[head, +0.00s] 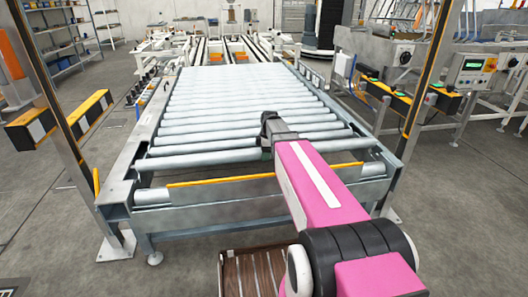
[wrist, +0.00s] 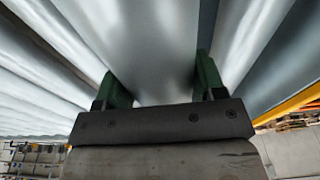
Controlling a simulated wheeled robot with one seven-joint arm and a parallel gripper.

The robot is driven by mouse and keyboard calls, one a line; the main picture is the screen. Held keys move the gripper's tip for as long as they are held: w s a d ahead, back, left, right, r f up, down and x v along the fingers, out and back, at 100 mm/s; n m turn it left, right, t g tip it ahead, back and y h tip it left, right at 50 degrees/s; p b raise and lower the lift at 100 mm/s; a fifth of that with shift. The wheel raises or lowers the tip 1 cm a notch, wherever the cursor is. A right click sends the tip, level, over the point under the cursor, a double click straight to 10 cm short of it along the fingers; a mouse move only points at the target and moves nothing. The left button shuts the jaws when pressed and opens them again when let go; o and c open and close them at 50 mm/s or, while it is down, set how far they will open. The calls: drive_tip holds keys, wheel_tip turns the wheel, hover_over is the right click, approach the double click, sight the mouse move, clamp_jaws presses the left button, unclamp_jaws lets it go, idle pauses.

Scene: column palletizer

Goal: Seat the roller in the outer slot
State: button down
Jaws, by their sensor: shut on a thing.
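My gripper (head: 268,128) reaches over the near end of a conveyor bed of grey metal rollers. In the wrist view its two green fingers (wrist: 160,86) stand on either side of a roller (wrist: 150,45) and are shut on it. In the head view the held roller appears to be the nearest of the upper row (head: 200,161), lying across the frame. My arm and gripper cover its middle. I cannot tell whether its ends sit in slots; the outer slot is not clearly visible.
The conveyor frame (head: 119,190) has side rails left and right. A yellow-edged bar (head: 222,181) crosses its near end, with another cylinder (head: 152,197) low beside it. Posts with yellow-black sensor boxes (head: 85,115) flank the bed. A slatted brown pallet (head: 250,272) lies in front.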

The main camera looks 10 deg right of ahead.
wheel_tip(320, 180, down, 7)
drive_tip(key=shift+r, duration=0.15)
idle(1.2)
idle(0.4)
drive_tip(key=shift+c, duration=0.7)
unclamp_jaws()
